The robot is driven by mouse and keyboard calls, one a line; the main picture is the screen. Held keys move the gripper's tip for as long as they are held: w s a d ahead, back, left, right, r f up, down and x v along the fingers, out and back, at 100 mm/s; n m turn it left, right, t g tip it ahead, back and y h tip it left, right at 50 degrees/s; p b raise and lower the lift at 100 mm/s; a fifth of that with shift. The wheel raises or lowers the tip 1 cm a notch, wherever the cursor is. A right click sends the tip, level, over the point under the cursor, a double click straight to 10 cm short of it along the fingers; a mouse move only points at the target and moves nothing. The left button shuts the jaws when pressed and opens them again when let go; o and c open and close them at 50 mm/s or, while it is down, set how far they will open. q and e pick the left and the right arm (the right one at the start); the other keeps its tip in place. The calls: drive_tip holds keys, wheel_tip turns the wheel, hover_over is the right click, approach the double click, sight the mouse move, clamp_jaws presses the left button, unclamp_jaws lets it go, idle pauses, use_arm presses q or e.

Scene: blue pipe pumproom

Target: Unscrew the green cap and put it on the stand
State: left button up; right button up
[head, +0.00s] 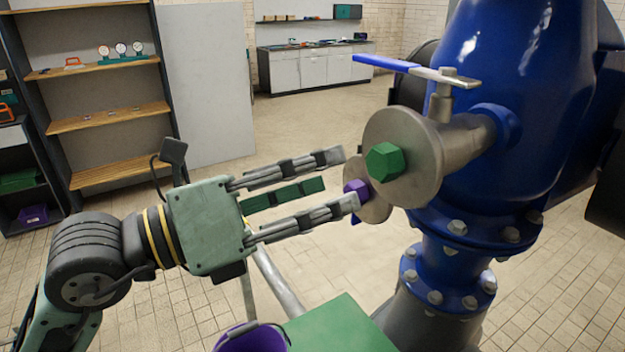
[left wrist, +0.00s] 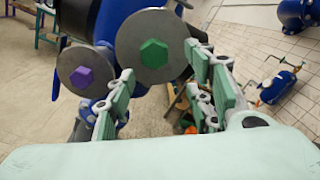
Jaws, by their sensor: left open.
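The green hexagonal cap (head: 385,161) sits at the middle of a round grey flange on the blue pipe. It also shows in the left wrist view (left wrist: 154,53), between and beyond my fingers. My left gripper (head: 338,180) is open and empty, its fingers pointing at the flanges, a little left of the green cap and apart from it. A purple hexagonal cap (head: 356,188) on a second, lower flange is partly behind a fingertip; it shows clearly in the left wrist view (left wrist: 85,77). A green-topped stand (head: 345,325) is at the bottom. My right gripper is not in view.
A valve lever with a blue handle (head: 386,63) juts out above the green cap's flange. A purple bucket (head: 250,340) is beside the green top. Shelves (head: 110,115) stand at the left and a cabinet (head: 313,68) at the back. Open tiled floor lies between.

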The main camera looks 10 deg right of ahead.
sight(376, 164)
use_arm(q)
drive_tip(key=shift+t, duration=0.3)
drive_tip(key=x, duration=0.4)
drive_tip(key=p+x, duration=0.1)
drive_tip(key=x, duration=0.4)
drive_tip(key=shift+w+f, duration=0.25)
drive_tip(key=shift+w, duration=0.05)
drive_tip(key=shift+w+d, duration=0.2)
drive_tip(key=shift+d, duration=0.4)
drive_tip(key=shift+a, duration=0.1)
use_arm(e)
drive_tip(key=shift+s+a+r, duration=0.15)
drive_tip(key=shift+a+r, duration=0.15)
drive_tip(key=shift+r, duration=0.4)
use_arm(q)
drive_tip(key=shift+o, duration=0.2)
drive_tip(key=shift+r, duration=0.1)
